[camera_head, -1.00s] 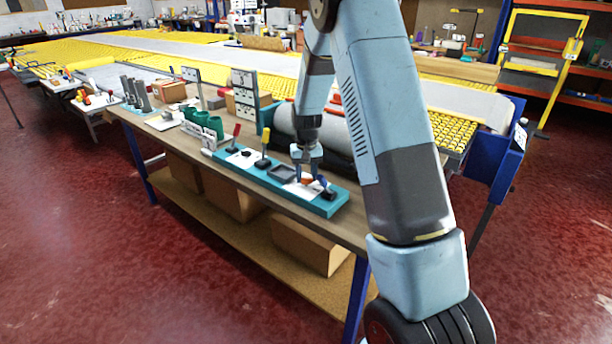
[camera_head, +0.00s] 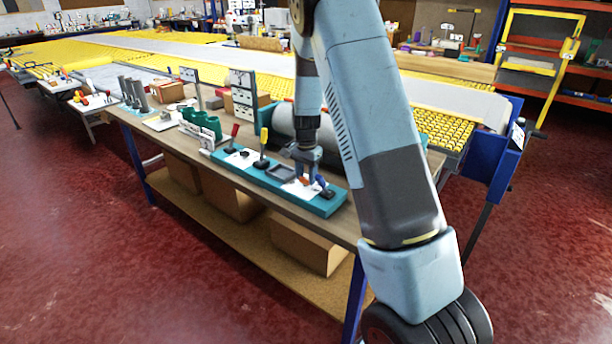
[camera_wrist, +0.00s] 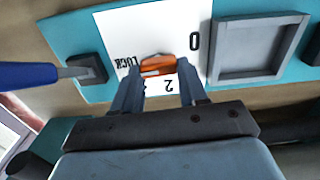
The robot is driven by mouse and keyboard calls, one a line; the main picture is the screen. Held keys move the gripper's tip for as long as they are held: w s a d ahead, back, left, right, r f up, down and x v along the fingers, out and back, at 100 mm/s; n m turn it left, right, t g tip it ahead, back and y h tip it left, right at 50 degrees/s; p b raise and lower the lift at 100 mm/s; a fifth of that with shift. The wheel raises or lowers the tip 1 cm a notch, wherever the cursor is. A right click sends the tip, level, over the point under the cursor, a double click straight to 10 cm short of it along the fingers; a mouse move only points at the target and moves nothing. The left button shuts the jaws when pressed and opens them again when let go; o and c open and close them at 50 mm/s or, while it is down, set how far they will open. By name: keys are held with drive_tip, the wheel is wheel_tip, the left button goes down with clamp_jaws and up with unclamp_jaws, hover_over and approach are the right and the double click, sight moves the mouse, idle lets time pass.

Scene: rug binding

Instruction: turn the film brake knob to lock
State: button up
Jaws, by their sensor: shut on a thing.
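The orange film brake knob (camera_wrist: 157,65) sits on a white dial plate (camera_wrist: 120,24) with the marks "LOCK", "0" and "2" on the teal panel (camera_wrist: 282,8). My gripper (camera_wrist: 157,80) is shut on the knob, one finger on each side of it. In the wrist view the knob's long side lies roughly across the picture, its left end near the "LOCK" mark. In the head view my gripper (camera_head: 305,177) points down at the right part of the teal panel (camera_head: 325,207). The knob is small there and partly hidden by the fingers.
A blue-handled lever (camera_wrist: 45,73) stands close to my gripper on the panel. A square grey tray (camera_wrist: 257,47) lies on the other side. Yellow-handled (camera_head: 263,145) and red-handled (camera_head: 233,137) levers stand farther left. A large roll (camera_head: 295,122) lies behind the panel.

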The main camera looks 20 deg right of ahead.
drive_tip(key=shift+w+r+m, duration=0.1)
drive_tip(key=shift+w+m, duration=0.05)
drive_tip(key=shift+m, duration=0.25)
drive_tip(key=o, duration=1.1)
drive_tip(key=shift+c, duration=0.2)
wheel_tip(320, 180, up, 14)
drive_tip(key=shift+f, duration=0.2)
